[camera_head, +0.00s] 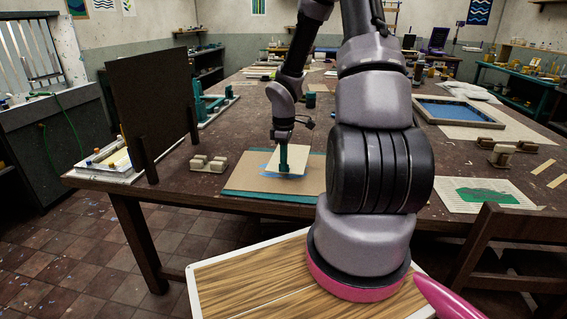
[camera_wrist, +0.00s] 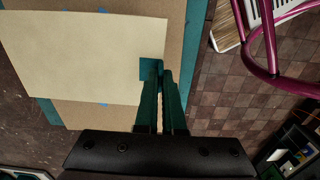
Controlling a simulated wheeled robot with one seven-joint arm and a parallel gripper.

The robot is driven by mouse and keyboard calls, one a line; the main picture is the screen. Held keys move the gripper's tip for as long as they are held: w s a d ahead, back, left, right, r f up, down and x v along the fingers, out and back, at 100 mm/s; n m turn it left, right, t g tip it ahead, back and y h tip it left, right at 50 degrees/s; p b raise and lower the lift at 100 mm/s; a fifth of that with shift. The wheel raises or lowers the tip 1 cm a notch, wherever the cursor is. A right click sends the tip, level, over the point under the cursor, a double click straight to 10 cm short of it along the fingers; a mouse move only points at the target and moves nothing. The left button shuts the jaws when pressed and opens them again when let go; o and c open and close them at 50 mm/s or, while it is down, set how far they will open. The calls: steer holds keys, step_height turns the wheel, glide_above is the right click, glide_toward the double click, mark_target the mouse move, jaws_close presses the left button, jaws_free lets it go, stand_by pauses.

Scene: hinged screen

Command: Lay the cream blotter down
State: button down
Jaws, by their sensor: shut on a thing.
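The cream blotter (camera_head: 291,156) is a pale flat sheet over the tan board with a teal border (camera_head: 240,180) near the table's front edge. In the wrist view the cream blotter (camera_wrist: 80,55) covers much of the tan board (camera_wrist: 110,113). My gripper (camera_head: 284,168) is shut on the blotter by its edge; the teal fingers (camera_wrist: 158,80) show at that edge in the wrist view. Bits of blue show around the sheet. Whether the sheet touches the board is not clear.
A dark upright panel (camera_head: 155,95) stands to the left on the table (camera_head: 225,120). A small cream block piece (camera_head: 208,163) sits left of the board. A sheet with a green print (camera_head: 487,196) lies right, and a blue-filled frame (camera_head: 460,112) lies behind it.

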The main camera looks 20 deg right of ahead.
steer(key=shift+f, duration=2.5)
steer(key=shift+f, duration=0.3)
steer(key=c, duration=0.9)
jaws_free()
steer(key=shift+c, duration=0.6)
steer(key=shift+r, duration=0.15)
steer(key=shift+r, duration=3.4)
